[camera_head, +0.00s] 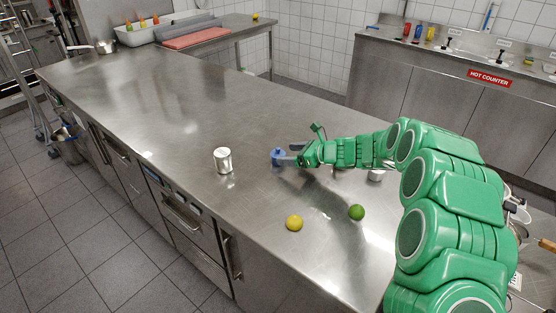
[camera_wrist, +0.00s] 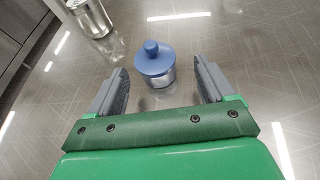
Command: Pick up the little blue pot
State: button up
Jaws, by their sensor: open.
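The little blue pot (camera_head: 277,157) stands upright on the steel counter, near its middle. In the wrist view the pot (camera_wrist: 154,62) has a blue lid with a round knob over a clear or shiny body. My gripper (camera_head: 290,155) is open, just right of the pot in the head view. In the wrist view its two grey fingers (camera_wrist: 165,88) point toward the pot, one on each side. The pot lies between their lines, around the tips. I cannot tell whether either finger touches it.
A shiny metal can (camera_head: 223,160) stands left of the pot, and shows in the wrist view (camera_wrist: 90,18). A yellow fruit (camera_head: 294,223) and a green one (camera_head: 357,212) lie nearer. Another small metal container (camera_head: 376,175) is partly behind my arm.

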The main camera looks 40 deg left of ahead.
aim_at(282, 155)
jog(key=shift+s+x, duration=0.15)
jog(key=shift+x, duration=1.15)
jog(key=shift+s+x, duration=0.1)
jog(key=shift+x, duration=1.2)
jog(key=shift+d, duration=0.15)
jog(key=shift+c, duration=0.4)
jog(key=c, duration=1.4)
jog(key=shift+r, duration=0.1)
